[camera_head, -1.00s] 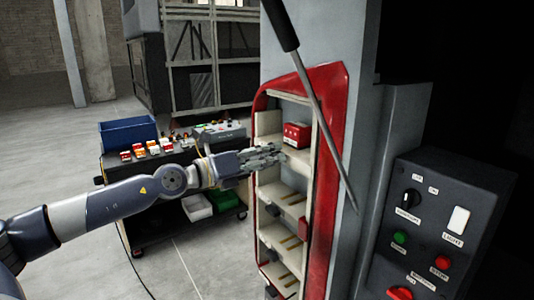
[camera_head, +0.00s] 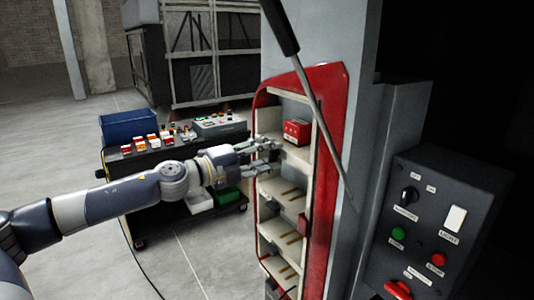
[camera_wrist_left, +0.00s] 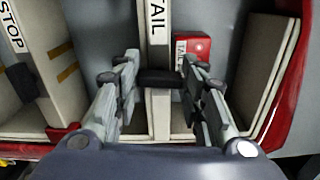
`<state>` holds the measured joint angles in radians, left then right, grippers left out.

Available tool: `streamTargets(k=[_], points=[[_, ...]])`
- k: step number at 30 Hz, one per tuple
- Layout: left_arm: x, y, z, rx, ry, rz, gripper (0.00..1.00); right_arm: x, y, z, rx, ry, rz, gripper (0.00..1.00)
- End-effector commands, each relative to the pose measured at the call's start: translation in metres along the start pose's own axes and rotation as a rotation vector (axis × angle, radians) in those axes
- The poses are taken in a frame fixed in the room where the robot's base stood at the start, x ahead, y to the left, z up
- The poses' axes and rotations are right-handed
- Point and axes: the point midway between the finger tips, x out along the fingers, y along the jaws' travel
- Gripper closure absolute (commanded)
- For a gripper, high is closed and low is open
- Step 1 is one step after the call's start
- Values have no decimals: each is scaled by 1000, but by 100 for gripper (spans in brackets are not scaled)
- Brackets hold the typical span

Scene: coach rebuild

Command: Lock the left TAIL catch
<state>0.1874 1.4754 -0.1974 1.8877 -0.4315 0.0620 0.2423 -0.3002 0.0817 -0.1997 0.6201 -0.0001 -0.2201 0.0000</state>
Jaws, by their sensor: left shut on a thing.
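My left gripper (camera_head: 268,148) reaches in from the left to the front of the upper compartment of the red-framed cabinet (camera_head: 328,160). In the left wrist view its two fingers (camera_wrist_left: 160,82) stand on either side of a small dark catch (camera_wrist_left: 160,77) and are shut on it. The catch lies across the pale upright strip lettered TAIL (camera_wrist_left: 157,25). A red box with a white TAIL label (camera_wrist_left: 196,47) sits behind it to the right; it also shows in the head view (camera_head: 297,131). The catch itself is hidden by the fingers in the head view. My right gripper is not in view.
A dark control panel (camera_head: 430,220) with knobs and buttons stands at the right. A rod with a black handle (camera_head: 281,27) crosses in front of the cabinet. A dark cart (camera_head: 150,158) carries a blue bin (camera_head: 128,127) and several small blocks. Open floor lies at left.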

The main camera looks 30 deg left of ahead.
Motion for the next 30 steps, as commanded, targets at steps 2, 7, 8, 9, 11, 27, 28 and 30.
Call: streamTargets(k=[2, 7, 8, 9, 11, 27, 28, 30], points=[[0, -1, 1, -35, -4, -1, 86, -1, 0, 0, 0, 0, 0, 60], [0, 0, 1, -88, -4, -1, 86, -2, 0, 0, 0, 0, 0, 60], [0, 0, 1, -94, -4, -1, 86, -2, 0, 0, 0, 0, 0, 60], [0, 0, 1, -101, -4, -1, 86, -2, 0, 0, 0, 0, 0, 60], [0, 0, 1, -108, -4, -1, 86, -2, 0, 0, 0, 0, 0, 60], [0, 0, 1, -115, -3, -1, 42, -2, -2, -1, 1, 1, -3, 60], [0, 0, 1, -115, -2, -1, 42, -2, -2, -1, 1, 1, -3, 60], [0, 0, 1, -114, -2, -1, 42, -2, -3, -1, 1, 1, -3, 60]])
